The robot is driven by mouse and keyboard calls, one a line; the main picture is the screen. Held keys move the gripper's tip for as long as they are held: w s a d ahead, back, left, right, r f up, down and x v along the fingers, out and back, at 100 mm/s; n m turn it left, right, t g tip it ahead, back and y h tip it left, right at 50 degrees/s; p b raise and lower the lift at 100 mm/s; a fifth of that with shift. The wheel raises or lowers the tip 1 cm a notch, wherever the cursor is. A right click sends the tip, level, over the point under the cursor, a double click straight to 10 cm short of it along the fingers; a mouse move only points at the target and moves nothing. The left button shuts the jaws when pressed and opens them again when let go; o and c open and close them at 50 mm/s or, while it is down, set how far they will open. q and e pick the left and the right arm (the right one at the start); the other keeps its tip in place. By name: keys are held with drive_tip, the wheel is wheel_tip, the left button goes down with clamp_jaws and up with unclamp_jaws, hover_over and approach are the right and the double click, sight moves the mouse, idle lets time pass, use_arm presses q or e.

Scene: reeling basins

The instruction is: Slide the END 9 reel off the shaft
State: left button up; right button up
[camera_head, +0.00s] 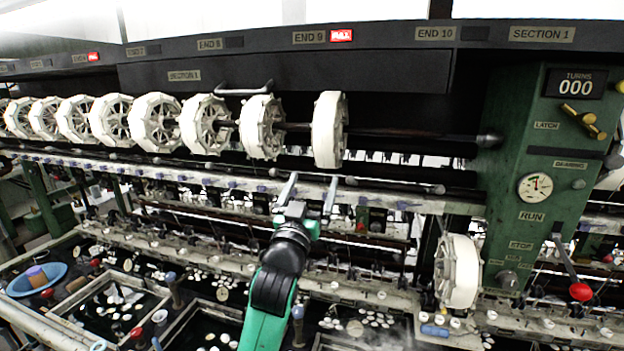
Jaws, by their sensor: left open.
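The END 9 label (308,37) is on the dark top rail, with a small red tag (341,35) beside it. Below it, the rightmost white reel (329,130), which appears to be the END 9 reel, sits on the dark shaft (410,133). The shaft runs on to its right, bare of reels. My left gripper (310,187) is open and empty. Its two fingers point up, below the reel in the picture, and I see no contact; the depth gap is hard to judge. My right gripper is not in view.
Several white reels (262,127) line the shaft to the left. Another reel (458,272) stands lower right, off the shaft. A green end housing (533,150) with gauge and red-knobbed lever (580,291) closes the right. A pale rail (400,195) crosses below; basins (110,305) lie lower.

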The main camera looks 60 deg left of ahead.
sight(323, 155)
use_arm(q)
drive_tip(key=x, duration=1.2)
drive_tip(key=c, duration=1.3)
drive_tip(key=shift+r, duration=0.1)
drive_tip(key=shift+c, duration=0.2)
